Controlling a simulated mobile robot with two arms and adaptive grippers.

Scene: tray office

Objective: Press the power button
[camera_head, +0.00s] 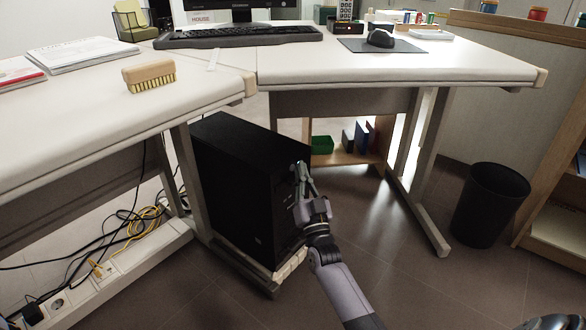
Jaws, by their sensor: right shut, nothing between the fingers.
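A black computer tower (238,160) stands upright under the desk corner, on a low pale stand. Its narrow front panel faces right. My right gripper (303,169) is shut and empty, with its fingertips at the upper part of that front panel. I cannot tell whether the fingertips touch the panel. The power button cannot be made out; the fingers cover part of the panel. My left gripper is not in view.
Desk legs stand at both sides of the tower. A keyboard (240,35), a mouse (381,38) and a brush (149,76) lie on the desks. A black bin (489,205) is at right. Cables (125,237) lie at left. Floor before the tower is clear.

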